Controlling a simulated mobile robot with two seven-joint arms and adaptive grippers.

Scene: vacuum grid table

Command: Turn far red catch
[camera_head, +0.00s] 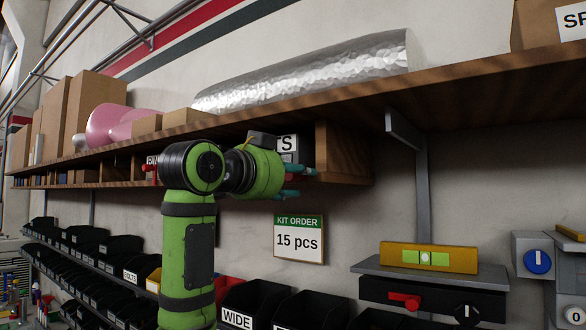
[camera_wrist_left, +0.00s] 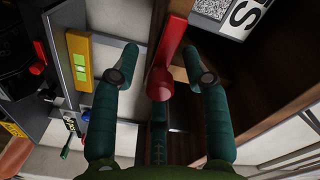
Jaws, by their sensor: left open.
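A red catch (camera_wrist_left: 168,62) in the left wrist view is a long lever beside the brown wooden shelf box. It lies between the two spread fingers of my left gripper (camera_wrist_left: 160,50), with visible gaps on both sides. In the head view my left gripper (camera_head: 298,182) is at the shelf's underside compartment, beside a label marked S (camera_head: 287,143); the arm hides most of that area. Another small red part (camera_head: 149,168) shows further left, by a partly hidden label. I cannot tell which of the two is the far catch. My right gripper is not in view.
A wooden shelf (camera_head: 400,93) runs above, carrying a silver roll (camera_head: 310,72) and boxes. Black bins (camera_head: 255,300) stand below. At right, a black panel (camera_head: 445,301) has a red handle (camera_head: 404,300), with a yellow level (camera_head: 428,257) above it.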

